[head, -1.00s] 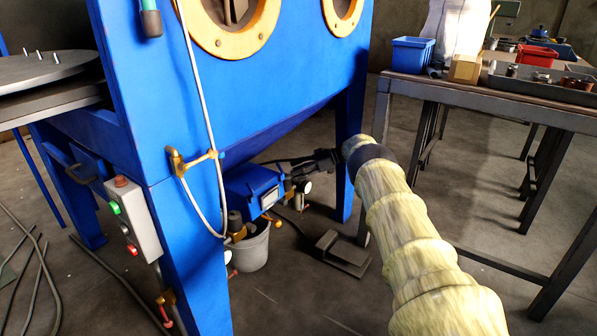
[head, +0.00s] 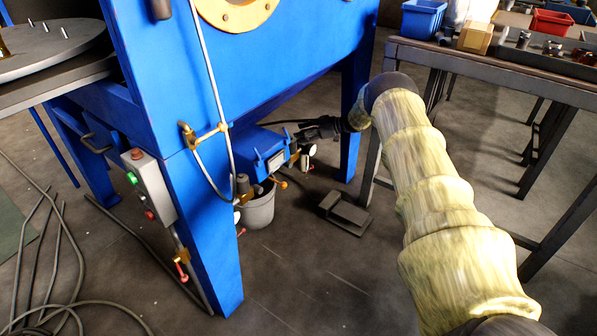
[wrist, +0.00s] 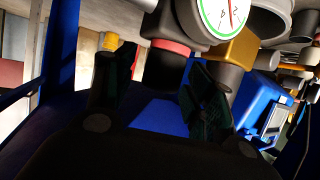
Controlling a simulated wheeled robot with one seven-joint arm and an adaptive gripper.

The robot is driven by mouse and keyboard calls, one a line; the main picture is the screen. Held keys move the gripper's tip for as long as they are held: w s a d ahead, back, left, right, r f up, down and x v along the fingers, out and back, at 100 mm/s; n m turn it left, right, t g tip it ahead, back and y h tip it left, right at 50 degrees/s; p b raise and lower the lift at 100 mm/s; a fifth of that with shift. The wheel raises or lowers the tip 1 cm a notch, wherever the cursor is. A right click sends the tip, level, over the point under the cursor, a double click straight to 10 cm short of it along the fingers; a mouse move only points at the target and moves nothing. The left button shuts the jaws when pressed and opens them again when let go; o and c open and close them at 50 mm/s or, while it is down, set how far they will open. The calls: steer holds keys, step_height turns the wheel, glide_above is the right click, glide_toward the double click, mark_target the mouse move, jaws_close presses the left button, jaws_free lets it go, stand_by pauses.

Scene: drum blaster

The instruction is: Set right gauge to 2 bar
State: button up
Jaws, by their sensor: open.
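The right gauge (head: 312,150) is a small white dial beside the blue box under the cabinet in the head view. In the wrist view a gauge (wrist: 225,15) shows close up, cut by the top edge, with a white face, a green ring and a red needle; its reading is not clear. A dark knob with a red band (wrist: 170,47) sits below left of that dial. My gripper (wrist: 157,85) is open, its fingers on either side of the knob's dark part; contact cannot be told. In the head view my gripper (head: 307,133) is small beside the blue box.
The blue box (head: 262,150) hangs above a grey bucket (head: 259,209). Another white dial (head: 237,217) shows by the bucket. The blue cabinet leg (head: 207,230) stands at left, a foot pedal (head: 343,212) lies on the floor, and a workbench (head: 480,62) stands at right.

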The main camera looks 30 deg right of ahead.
steer(key=shift+m+t+h+p, duration=0.3)
steer(key=shift+m+t+h, duration=0.55)
steer(key=shift+m, duration=0.25)
steer(key=shift+f+m+t+h+b, duration=0.15)
steer(key=shift+m+t+h+b, duration=0.5)
steer(key=shift+m+h, duration=0.35)
steer(key=shift+f+m+h+b, duration=0.1)
steer(key=shift+m+h+b, duration=0.5)
steer(key=shift+h+b, duration=0.45)
steer(key=shift+m+t+h+b, duration=0.4)
steer(key=shift+m+b, duration=0.1)
steer(key=shift+b, duration=0.5)
steer(key=shift+m+h+b, duration=1.1)
steer(key=shift+h+b, duration=0.2)
steer(key=shift+b, duration=1.05)
